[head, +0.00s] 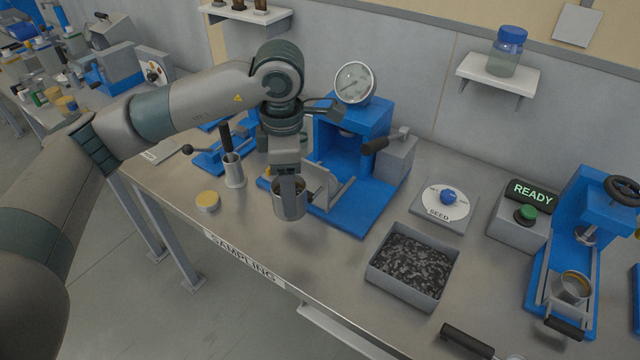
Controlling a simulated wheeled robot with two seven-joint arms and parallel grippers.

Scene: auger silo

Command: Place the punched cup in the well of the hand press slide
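My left gripper (288,182) is low over the table, shut on the wall of a grey metal cup (291,206) with brownish contents. The cup looks upright and is in front of a blue press (352,190) with a round gauge; its gap to the table is hard to judge. I cannot tell a punch mark on either cup. My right gripper is out of view.
A grey tray of dark grains (412,265), a seed dial (445,203) and a READY box with a green button (522,222) stand between the presses.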

